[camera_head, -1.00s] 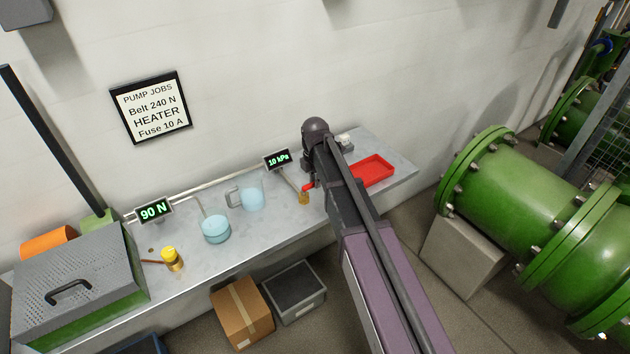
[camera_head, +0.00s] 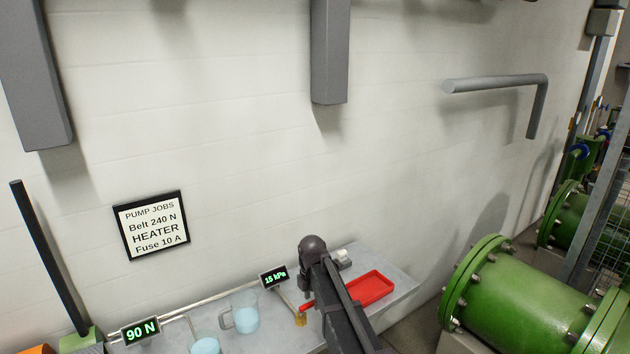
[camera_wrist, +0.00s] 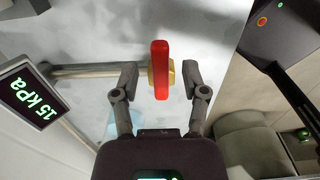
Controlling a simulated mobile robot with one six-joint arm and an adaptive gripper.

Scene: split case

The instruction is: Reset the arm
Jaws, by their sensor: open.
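My gripper (camera_wrist: 161,85) is open in the wrist view. Its two fingers stand on either side of a red lever handle (camera_wrist: 160,60) on a brass valve body (camera_wrist: 171,73), with visible gaps and no contact that I can see. In the head view my arm reaches over the bench and hides the gripper's fingers. There the brass valve (camera_head: 300,319) and a bit of its red handle (camera_head: 307,306) show left of my arm. The gauge display beside it (camera_head: 273,277) reads 15 kPa.
A red tray (camera_head: 371,287) lies on the bench right of my arm. A second display (camera_head: 140,331) reads 90 N. A jug (camera_head: 243,314) and a beaker (camera_head: 205,345) stand left of the valve. A framed sign (camera_head: 151,226) hangs on the wall. Large green pipework (camera_head: 500,300) stands at right.

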